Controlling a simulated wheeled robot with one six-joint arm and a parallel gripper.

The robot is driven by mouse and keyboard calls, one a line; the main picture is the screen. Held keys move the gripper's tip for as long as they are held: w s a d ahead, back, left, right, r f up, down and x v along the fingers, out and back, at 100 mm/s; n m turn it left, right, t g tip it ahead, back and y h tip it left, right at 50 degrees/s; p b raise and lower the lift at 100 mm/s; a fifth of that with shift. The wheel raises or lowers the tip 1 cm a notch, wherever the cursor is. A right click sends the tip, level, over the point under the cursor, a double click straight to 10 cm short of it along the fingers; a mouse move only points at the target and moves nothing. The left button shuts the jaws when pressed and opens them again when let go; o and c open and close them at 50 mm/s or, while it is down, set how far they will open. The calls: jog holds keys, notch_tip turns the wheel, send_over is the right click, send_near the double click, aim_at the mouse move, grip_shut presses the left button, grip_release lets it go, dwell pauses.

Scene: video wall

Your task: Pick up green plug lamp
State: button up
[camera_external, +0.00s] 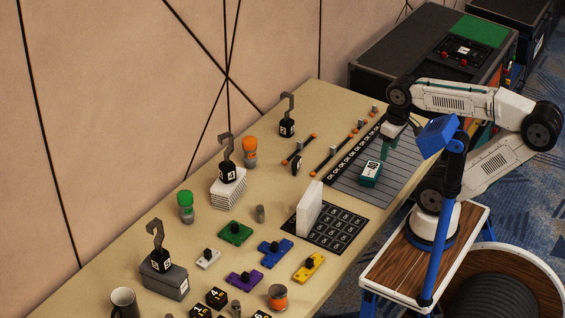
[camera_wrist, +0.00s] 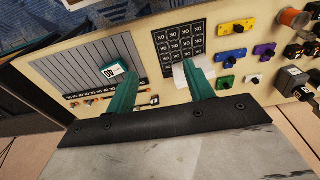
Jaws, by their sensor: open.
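A lamp-like piece with a rounded green top and a grey lower part, the green plug lamp (camera_external: 185,206), stands upright on the table near the wall, left of centre in the external view. I do not make it out in the wrist view. My gripper (camera_external: 387,152) is far to its right, above the dark striped mat near a teal box. The gripper's two teal fingers (camera_wrist: 155,50) are spread apart in the wrist view, with nothing between them.
The teal box (camera_external: 371,174) lies on the striped mat (camera_external: 400,165). A white upright block (camera_external: 309,208) stands at the black grid mat. Hooked weights (camera_external: 226,165), an orange-topped piece (camera_external: 250,151), a grey block (camera_external: 164,280) and coloured knobbed pieces surround the green lamp. The wall runs behind.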

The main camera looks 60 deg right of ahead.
jog(key=o, duration=0.3)
jog(key=n+t+y, duration=0.1)
jog(key=t+y, duration=0.2)
jog(key=t, duration=0.6)
send_over(192, 203)
jog(key=s+d, duration=0.7)
jog(key=s, duration=0.3)
notch_tip(192, 203, down, 14)
jog(key=r, duration=0.1)
jog(key=w+a+f+t, duration=0.1)
jog(key=w+a+f, duration=0.1)
jog(key=w+f, duration=0.2)
jog(key=w+a+f+t+h, duration=0.1)
jog(key=w+a+f, duration=0.1)
jog(key=w+f, duration=0.2)
jog(key=w+a+f+t, duration=0.1)
jog(key=w+a+f, duration=0.2)
jog(key=f, duration=0.3)
jog(key=shift+w+a+f+h, duration=0.1)
jog(key=shift+w+f+h, duration=0.1)
jog(key=shift+w+h, duration=0.35)
jog(key=shift+w, duration=0.1)
